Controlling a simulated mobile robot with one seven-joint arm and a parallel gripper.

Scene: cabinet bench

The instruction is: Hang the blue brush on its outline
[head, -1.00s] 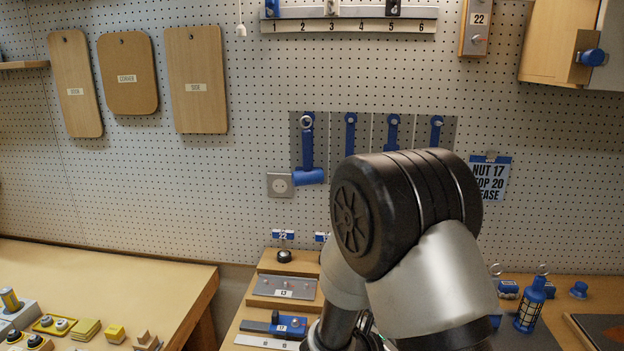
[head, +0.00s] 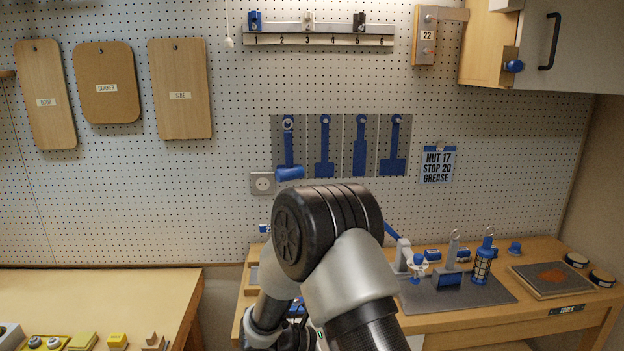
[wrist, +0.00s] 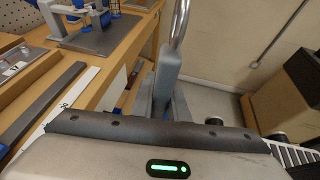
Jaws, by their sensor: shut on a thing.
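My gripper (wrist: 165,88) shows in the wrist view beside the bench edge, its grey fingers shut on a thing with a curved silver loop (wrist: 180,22). The fingers hide the rest of this thing, so I see no blue on it and cannot confirm that it is the brush. In the head view my arm hides the gripper. The grey outline panel (head: 342,120) hangs on the pegboard. A blue hammer-like tool (head: 288,150) hangs at its left. Blue tool outlines (head: 325,150), (head: 360,150), (head: 393,152) with pegs lie to its right; I cannot tell which is the brush's.
A socket (head: 263,183) sits left of the panel and a paper sign (head: 438,165) right of it. The right bench (head: 540,325) holds a blue lantern-like thing (head: 483,265), another ringed tool (head: 449,270) and a tray (head: 530,283). A cabinet (head: 575,45) juts out at upper right.

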